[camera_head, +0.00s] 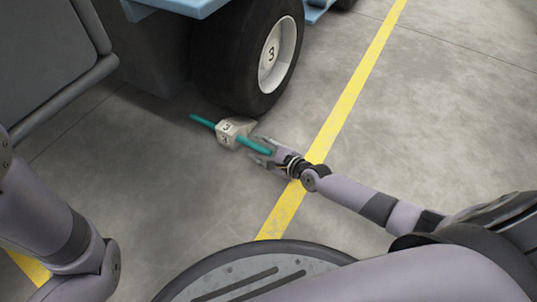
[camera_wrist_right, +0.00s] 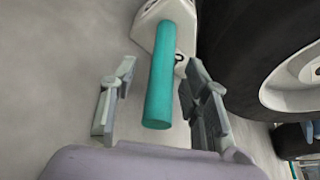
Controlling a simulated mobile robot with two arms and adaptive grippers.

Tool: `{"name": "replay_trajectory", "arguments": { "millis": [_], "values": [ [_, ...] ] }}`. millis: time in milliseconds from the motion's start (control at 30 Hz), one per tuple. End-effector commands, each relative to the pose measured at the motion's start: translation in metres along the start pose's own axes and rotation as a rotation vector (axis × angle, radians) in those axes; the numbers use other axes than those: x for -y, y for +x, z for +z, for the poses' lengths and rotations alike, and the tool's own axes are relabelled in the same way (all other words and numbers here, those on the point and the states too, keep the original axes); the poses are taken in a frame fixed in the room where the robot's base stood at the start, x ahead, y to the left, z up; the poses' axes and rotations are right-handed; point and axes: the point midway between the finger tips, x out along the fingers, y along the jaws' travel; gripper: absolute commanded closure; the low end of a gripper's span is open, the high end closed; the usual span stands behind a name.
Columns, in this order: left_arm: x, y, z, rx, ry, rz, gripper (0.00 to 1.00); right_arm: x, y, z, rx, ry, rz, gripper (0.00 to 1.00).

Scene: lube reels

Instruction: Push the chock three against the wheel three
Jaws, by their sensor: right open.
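Chock three (camera_head: 235,131) is a pale wedge marked "3" with a teal bar handle (camera_head: 202,121) through it. It lies on the floor just in front of wheel three (camera_head: 255,60), a black tire with a "3" on its pale hub; whether they touch is unclear. My right gripper (camera_head: 262,152) is at the near end of the teal handle. In the right wrist view the handle (camera_wrist_right: 161,80) lies between the two spread fingers (camera_wrist_right: 158,100), with gaps on both sides. The chock (camera_wrist_right: 150,22) is partly cut off there. My left gripper is out of view; only part of my left arm shows.
A yellow floor line (camera_head: 345,105) runs beside the wheel and passes beneath my right arm. A blue vehicle body (camera_head: 178,5) is above the wheel. A dark grey box-like structure (camera_head: 50,55) stands at left. The concrete floor around the chock is clear.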

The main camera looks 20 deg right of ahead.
Motion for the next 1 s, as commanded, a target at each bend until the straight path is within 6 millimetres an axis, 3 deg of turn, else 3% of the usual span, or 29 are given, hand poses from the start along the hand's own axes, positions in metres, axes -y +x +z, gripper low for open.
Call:
{"name": "replay_trajectory", "arguments": {
  "millis": [367, 1000],
  "values": [
    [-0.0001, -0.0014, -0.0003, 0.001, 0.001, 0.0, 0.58, 0.0004, 0.0036, -0.0001, -0.001, 0.0, 0.0, 0.58],
    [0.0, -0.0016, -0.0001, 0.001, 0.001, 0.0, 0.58, 0.0001, 0.0034, -0.0002, -0.001, 0.0, 0.0, 1.0]
  ]
}}
